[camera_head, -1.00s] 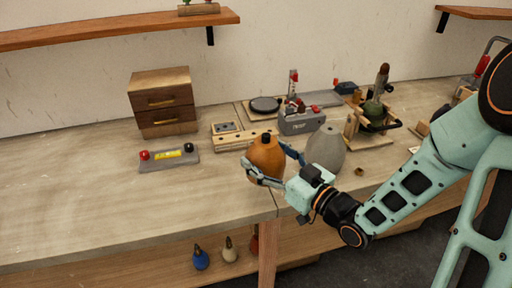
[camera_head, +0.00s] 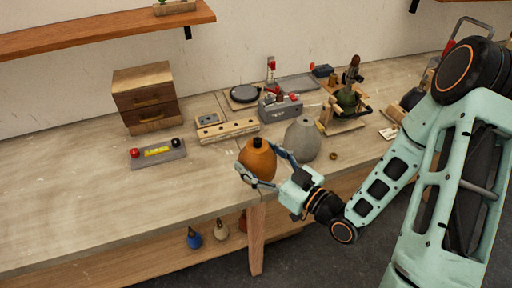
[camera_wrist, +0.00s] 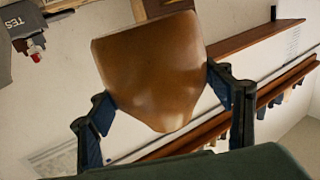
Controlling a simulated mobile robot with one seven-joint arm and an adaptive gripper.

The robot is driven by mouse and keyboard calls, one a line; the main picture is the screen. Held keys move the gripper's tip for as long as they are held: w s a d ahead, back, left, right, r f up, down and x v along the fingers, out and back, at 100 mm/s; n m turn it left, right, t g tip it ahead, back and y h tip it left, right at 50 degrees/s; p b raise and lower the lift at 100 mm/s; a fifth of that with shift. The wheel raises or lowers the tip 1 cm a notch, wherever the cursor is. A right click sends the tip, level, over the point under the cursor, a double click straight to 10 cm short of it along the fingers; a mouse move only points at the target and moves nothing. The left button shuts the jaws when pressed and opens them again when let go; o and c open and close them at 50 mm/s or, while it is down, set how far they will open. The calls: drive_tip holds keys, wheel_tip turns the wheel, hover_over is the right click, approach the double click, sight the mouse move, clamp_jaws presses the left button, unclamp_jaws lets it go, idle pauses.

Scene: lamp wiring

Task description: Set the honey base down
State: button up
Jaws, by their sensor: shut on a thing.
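The honey base (camera_head: 257,162) is an orange-brown, rounded body with a dark cap on top. My gripper (camera_head: 266,172) is shut on it, one finger on each side. In the head view it is upright or nearly so, over the front part of the workbench (camera_head: 85,195). I cannot tell whether its bottom touches the top. In the wrist view the honey base (camera_wrist: 152,68) fills the space between the two fingers (camera_wrist: 165,100).
A grey base (camera_head: 302,140) stands just right of the honey base. Behind are a wooden block with holes (camera_head: 228,130), a grey tester (camera_head: 280,107) and a wooden drawer box (camera_head: 147,98). A terminal strip (camera_head: 158,153) lies left. The bench's front left is clear.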

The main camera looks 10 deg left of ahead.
drive_tip(key=shift+s+r, duration=0.1)
drive_tip(key=shift+r, duration=0.15)
drive_tip(key=w+d+f+m+t+h, duration=0.1)
drive_tip(key=w+d+m+t+h, duration=0.1)
drive_tip(key=d, duration=0.9)
drive_tip(key=w+d+f+m+t+h, duration=0.1)
drive_tip(key=w+d+m+t+h, duration=0.2)
drive_tip(key=d, duration=0.8)
drive_tip(key=shift+w+d+f+t+h+p, duration=0.3)
drive_tip(key=shift+w+t+h, duration=0.1)
drive_tip(key=shift+w+h, duration=0.25)
